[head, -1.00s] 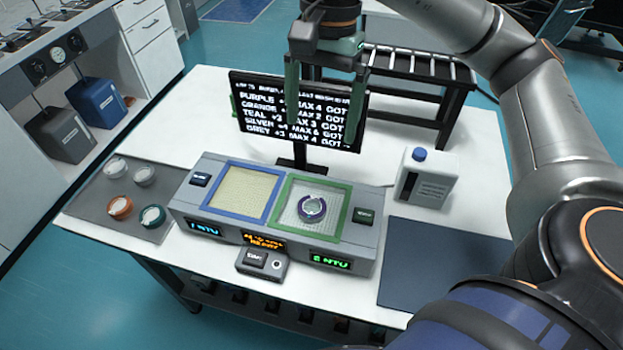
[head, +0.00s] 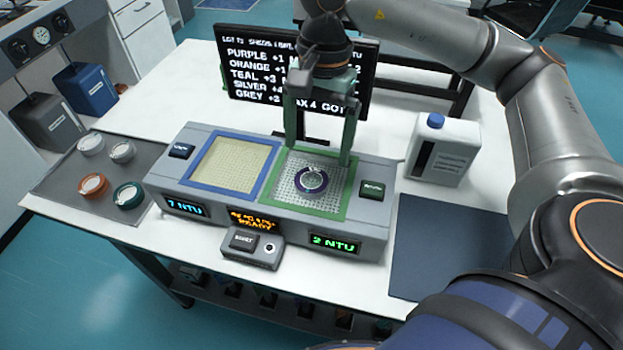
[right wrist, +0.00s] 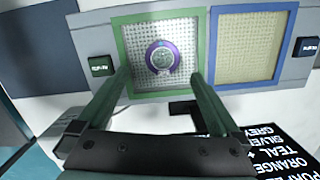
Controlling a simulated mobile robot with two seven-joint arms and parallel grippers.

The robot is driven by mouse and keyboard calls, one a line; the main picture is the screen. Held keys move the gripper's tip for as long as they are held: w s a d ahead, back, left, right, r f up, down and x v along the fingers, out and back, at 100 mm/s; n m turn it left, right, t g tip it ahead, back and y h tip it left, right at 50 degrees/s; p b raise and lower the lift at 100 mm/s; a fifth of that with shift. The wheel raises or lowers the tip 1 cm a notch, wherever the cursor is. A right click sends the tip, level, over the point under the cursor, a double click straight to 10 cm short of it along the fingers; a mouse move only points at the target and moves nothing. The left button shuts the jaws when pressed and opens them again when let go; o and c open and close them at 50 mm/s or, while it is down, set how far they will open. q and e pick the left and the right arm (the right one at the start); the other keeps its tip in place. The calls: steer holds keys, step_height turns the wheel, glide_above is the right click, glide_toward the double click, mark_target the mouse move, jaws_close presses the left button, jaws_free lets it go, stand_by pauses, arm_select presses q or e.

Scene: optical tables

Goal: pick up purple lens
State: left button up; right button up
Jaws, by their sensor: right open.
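The purple lens (head: 311,179) is a purple ring with a clear centre. It lies on the mesh of the green-framed bay (head: 335,206) in the grey machine. It also shows in the right wrist view (right wrist: 162,57), near the middle of the green frame. My right gripper (head: 319,158) is open, with its two green fingers pointing down just behind and above the lens. In the right wrist view its fingers (right wrist: 157,76) are spread wide, one on each side of the lens, with nothing between them. My left gripper is not in view.
A blue-framed bay (head: 268,190) is left of the green one. A grey mat (head: 65,188) holds several lenses at the left. A white jug (head: 443,152) and a dark mat (head: 440,250) are at the right. A text screen (head: 245,75) stands behind.

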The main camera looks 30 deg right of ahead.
mark_target(311, 180)
steer(key=shift+s+a+f, duration=0.1)
steer(key=shift+a+f, duration=0.1)
steer(key=shift+f, duration=0.95)
steer(key=shift+w+a+f, duration=0.1)
steer(key=shift+a+f, duration=0.05)
steer(key=shift+f, duration=1)
steer(key=shift+s+a+f, duration=0.1)
steer(key=shift+a+f, duration=0.1)
steer(key=shift+f, duration=0.95)
steer(key=c, duration=1.5)
steer(key=shift+r, duration=0.1)
